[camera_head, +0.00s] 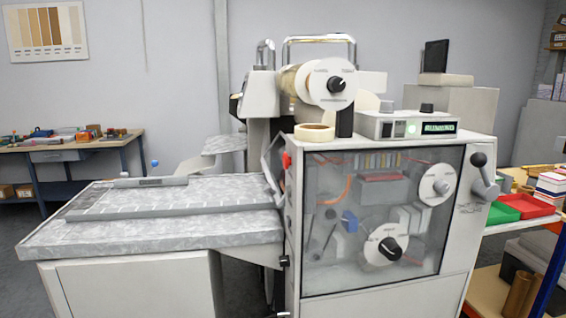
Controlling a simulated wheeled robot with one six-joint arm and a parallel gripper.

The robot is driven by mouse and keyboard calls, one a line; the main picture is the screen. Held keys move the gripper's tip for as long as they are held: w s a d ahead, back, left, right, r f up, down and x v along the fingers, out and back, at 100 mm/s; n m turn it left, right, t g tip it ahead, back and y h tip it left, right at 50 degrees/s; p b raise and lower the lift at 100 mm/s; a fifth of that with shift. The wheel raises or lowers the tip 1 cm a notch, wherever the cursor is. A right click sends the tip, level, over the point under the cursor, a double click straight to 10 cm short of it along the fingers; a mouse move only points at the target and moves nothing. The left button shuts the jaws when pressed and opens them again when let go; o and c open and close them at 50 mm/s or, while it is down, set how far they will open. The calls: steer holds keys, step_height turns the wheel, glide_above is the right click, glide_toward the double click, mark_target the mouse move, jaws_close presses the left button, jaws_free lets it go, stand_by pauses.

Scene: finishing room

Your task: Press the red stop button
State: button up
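A small red button-like part (286,160) sticks out from the upper left edge of the grey machine (292,235), beside the clear front panel. It is the only red knob I can make out on the machine body, and it is too small to read any marking. My gripper is not in view, so its state and its distance from the button cannot be seen.
A flat metal bed (150,235) extends left of the machine. A control box (405,128) with a lit green display and a tape roll (314,132) sit on top. A black-knobbed lever (482,175) is at the right, near a red tray (527,207). A workbench (75,152) stands back left.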

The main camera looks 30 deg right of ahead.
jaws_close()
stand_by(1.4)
